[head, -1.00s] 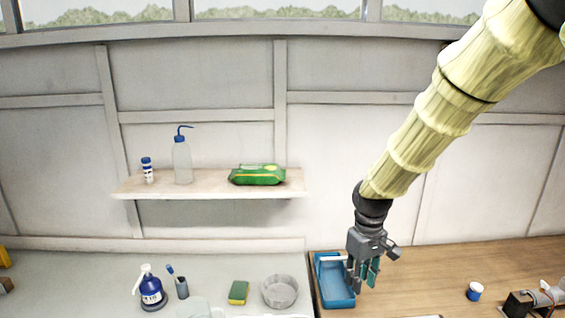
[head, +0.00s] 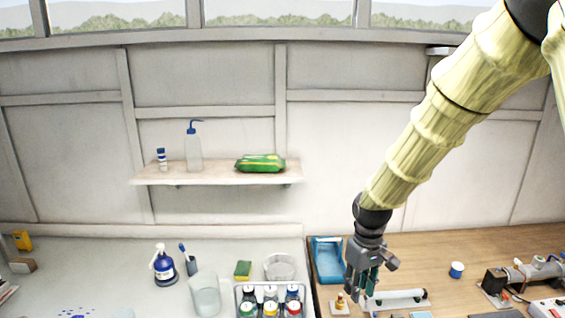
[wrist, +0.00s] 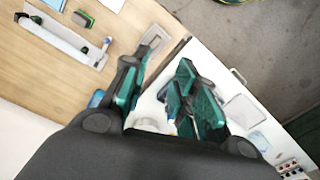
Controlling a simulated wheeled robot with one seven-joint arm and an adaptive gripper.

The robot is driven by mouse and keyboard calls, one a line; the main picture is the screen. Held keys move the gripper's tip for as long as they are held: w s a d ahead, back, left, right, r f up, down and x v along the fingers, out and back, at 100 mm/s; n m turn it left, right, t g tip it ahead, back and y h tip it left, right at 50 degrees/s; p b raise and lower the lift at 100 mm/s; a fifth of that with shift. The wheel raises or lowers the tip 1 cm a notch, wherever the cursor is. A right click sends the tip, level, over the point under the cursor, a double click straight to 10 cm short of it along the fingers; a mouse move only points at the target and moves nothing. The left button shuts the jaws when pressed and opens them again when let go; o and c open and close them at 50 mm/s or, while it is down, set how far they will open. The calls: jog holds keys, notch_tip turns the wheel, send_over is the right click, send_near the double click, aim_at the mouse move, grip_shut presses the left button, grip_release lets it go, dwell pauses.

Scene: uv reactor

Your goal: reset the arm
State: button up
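My gripper (head: 362,286) hangs fingers down over the wooden bench, at the end of my pale yellow arm. In the head view it appears in front of the right side of the blue tray (head: 328,278). Its teal fingers stand apart in the wrist view (wrist: 157,95), with nothing visible gripped between them. A small stand with a yellowish piece (head: 340,303) is just left of the fingers in the head view. A white tube on a holder (head: 398,296) is close on the right. I cannot tell the exact height of the fingertips above the bench.
A rack of capped bottles (head: 268,301), a beaker (head: 205,294) and a blue spray bottle (head: 164,266) stand on the grey counter. A small blue-and-white pot (head: 457,270) and apparatus (head: 535,272) are at right. A shelf (head: 220,175) is on the wall.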

jog(key=s+f+m, duration=0.1)
jog(key=s+f, duration=0.5)
jog(key=f, duration=0.6)
jog(key=s+f+m, duration=0.1)
jog(key=s+f, duration=0.5)
jog(key=f, duration=0.6)
jog(key=s+d+f+m, duration=0.2)
jog(key=s+f, duration=0.5)
jog(key=s, duration=0.5)
jog(key=s+d+f+m, duration=0.1)
jog(key=s+f, duration=0.6)
jog(key=s, duration=0.4)
notch_tip(320, 180, down, 10)
jog(key=b, duration=1)
jog(key=shift+s+d, duration=0.25)
